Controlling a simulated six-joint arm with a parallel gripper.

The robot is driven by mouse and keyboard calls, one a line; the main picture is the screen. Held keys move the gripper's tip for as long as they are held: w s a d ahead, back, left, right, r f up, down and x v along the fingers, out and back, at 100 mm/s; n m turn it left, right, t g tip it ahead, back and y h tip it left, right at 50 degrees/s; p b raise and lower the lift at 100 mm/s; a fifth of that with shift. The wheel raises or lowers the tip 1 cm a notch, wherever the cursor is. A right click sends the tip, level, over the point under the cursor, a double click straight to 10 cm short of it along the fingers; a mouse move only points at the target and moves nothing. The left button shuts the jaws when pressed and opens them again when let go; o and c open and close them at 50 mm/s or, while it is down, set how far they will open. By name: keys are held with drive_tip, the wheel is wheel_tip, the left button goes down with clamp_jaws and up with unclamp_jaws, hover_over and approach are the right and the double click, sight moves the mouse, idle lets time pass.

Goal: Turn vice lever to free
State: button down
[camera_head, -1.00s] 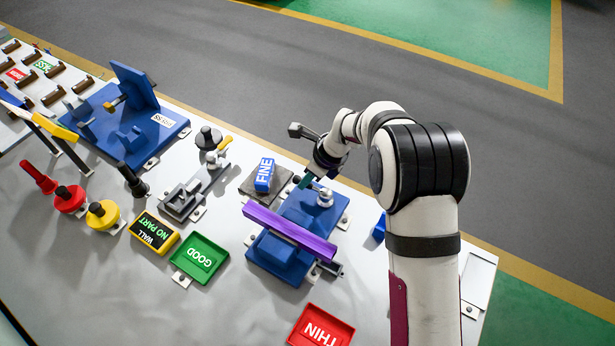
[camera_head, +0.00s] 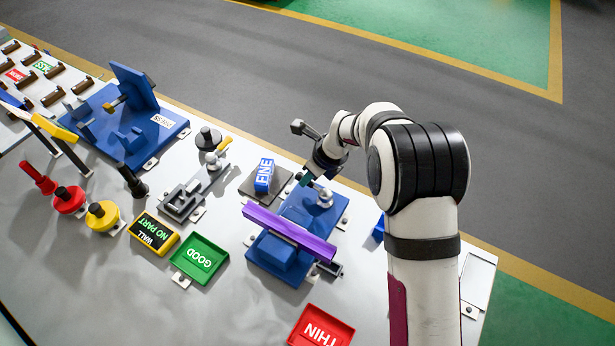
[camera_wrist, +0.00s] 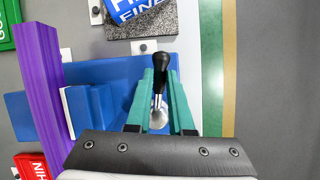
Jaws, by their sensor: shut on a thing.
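The blue vice (camera_head: 318,212) stands on the bench in the head view, and its blue body also shows in the wrist view (camera_wrist: 105,72). A long purple profile (camera_head: 290,232) lies across it and shows at the left of the wrist view (camera_wrist: 40,85). The vice lever has a black knob (camera_wrist: 160,75) and a pale metal pivot (camera_wrist: 158,119). My gripper (camera_wrist: 160,70) is shut on the lever's black knob, one green finger on each side. In the head view my gripper (camera_head: 304,180) is at the vice's far end, and the knob is hidden there.
The blue FINE block (camera_head: 264,175) sits on a dark stone plate (camera_head: 248,187) close beside the vice. A green GOOD tray (camera_head: 200,259) and a red THIN tray (camera_head: 321,328) lie nearby. A grey fixture (camera_head: 190,198) stands to the left.

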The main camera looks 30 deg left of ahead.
drive_tip(key=m, duration=0.1)
drive_tip(key=w+m+t, duration=0.1)
drive_tip(key=m, duration=0.2)
drive_tip(key=shift+w+d+t+h, duration=0.3)
drive_tip(key=shift+w, duration=0.05)
drive_tip(key=shift+w+d+m+t+h, duration=0.15)
drive_tip(key=shift+w+d+m+t, duration=0.1)
drive_tip(key=shift+m, duration=0.45)
drive_tip(key=shift+w+d+m+t+h, duration=0.15)
drive_tip(key=shift+w+m, duration=0.1)
drive_tip(key=shift+m, duration=0.45)
drive_tip(key=c, duration=0.8)
unclamp_jaws()
drive_tip(key=v, duration=1.5)
drive_tip(key=shift+r, duration=0.4)
